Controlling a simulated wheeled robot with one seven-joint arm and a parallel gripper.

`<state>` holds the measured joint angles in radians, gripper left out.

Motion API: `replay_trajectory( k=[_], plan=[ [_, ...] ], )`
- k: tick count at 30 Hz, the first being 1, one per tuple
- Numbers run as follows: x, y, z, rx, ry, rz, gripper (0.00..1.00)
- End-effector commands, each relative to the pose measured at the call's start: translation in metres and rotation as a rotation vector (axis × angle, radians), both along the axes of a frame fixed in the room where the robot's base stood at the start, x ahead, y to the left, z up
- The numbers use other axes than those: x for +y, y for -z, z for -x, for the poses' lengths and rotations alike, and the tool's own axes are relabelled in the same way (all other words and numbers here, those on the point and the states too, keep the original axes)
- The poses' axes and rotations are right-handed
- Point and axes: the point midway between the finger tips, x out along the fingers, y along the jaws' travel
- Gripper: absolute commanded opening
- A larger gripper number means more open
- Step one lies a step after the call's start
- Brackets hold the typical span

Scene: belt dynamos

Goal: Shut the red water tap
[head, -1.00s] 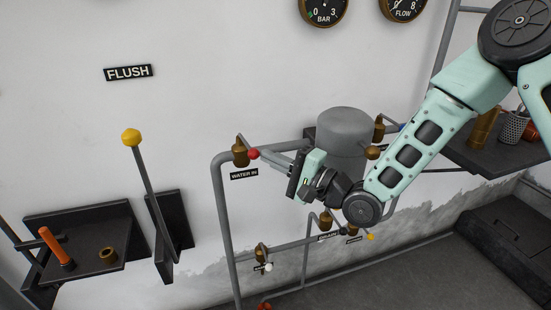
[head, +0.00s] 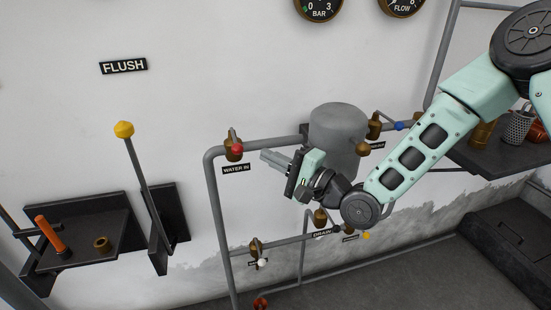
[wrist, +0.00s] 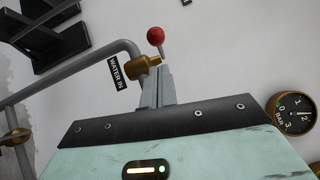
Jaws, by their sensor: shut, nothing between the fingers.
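The red water tap is a brass valve (head: 233,153) with a red ball (head: 237,147) on a short lever, above the WATER IN label (head: 236,169). Its lever points out from the wall, across the pipe rather than along it. In the wrist view the red ball (wrist: 155,36) stands just beyond my fingertips, with the brass body (wrist: 142,66) left of them. My gripper (head: 264,155) is shut and empty, just right of the red ball, with a small gap in the head view. The fingers (wrist: 157,72) hide part of the valve and pipe.
A grey tank (head: 338,130) stands right behind my gripper. A blue-ball tap (head: 398,126) is farther right, its lever lying along the pipe. White (head: 262,263) and yellow (head: 366,235) taps and a red handle (head: 261,303) are below. A yellow-topped lever (head: 124,130) is left.

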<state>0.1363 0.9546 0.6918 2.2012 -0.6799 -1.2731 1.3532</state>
Motion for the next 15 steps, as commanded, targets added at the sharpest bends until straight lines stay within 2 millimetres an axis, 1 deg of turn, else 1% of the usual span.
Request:
replay_trajectory(
  k=[1,7,15],
  plan=[
    [0.000,0.002,0.000,0.000,0.000,0.000,0.00],
    [-0.020,0.006,0.017,0.002,0.001,0.001,0.00],
    [-0.052,0.012,0.043,0.002,0.002,0.001,0.00]
  ],
)
